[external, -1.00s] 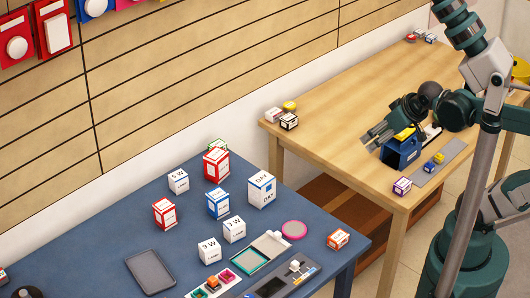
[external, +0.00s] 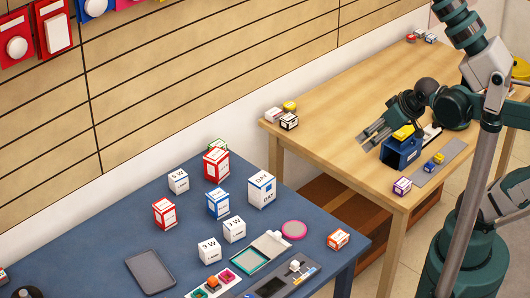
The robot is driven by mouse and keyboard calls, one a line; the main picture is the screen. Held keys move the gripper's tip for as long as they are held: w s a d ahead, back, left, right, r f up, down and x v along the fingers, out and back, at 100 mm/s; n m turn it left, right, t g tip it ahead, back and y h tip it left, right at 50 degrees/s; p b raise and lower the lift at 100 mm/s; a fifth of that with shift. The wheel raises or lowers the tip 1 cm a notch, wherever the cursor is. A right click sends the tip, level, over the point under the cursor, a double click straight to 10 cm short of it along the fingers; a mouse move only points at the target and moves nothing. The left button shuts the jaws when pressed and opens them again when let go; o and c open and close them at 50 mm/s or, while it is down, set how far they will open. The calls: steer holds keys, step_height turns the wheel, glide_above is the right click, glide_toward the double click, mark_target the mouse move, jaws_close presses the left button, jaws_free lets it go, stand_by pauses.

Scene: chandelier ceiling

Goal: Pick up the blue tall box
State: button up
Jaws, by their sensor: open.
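A dark blue upright box (external: 399,155) with an open-looking front stands on the wooden table. A yellow item (external: 404,132) lies on its top. My gripper (external: 371,139) is open and empty, its fingers pointing down and left. In the picture it is just above and left of this box; I cannot tell the gap in depth. A smaller blue-and-white box (external: 217,205) stands on the blue table, far left of my gripper. The frames do not settle which of the two is the blue tall box.
The wooden table (external: 340,110) has clear room left of my gripper. A small purple-and-white box (external: 402,186) and a grey strip (external: 448,152) lie near its front edge. The blue table (external: 110,230) holds several red and white boxes and a dark tray (external: 150,271).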

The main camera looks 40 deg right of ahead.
steer(key=w+a+r+n+g+p, duration=0.2)
steer(key=w+a+r+n+p, duration=0.15)
steer(key=w+a, duration=0.5)
steer(key=n+g+p, duration=0.5)
steer(key=n+p, duration=0.3)
steer(key=n, duration=0.5)
glide_above(218, 193)
steer(key=f, duration=1.6)
steer(key=shift+s+d, duration=0.1)
steer(key=shift+d, duration=0.2)
steer(key=shift+a+f, duration=0.35)
steer(key=shift+f, duration=0.1)
steer(key=shift+f, duration=1.2)
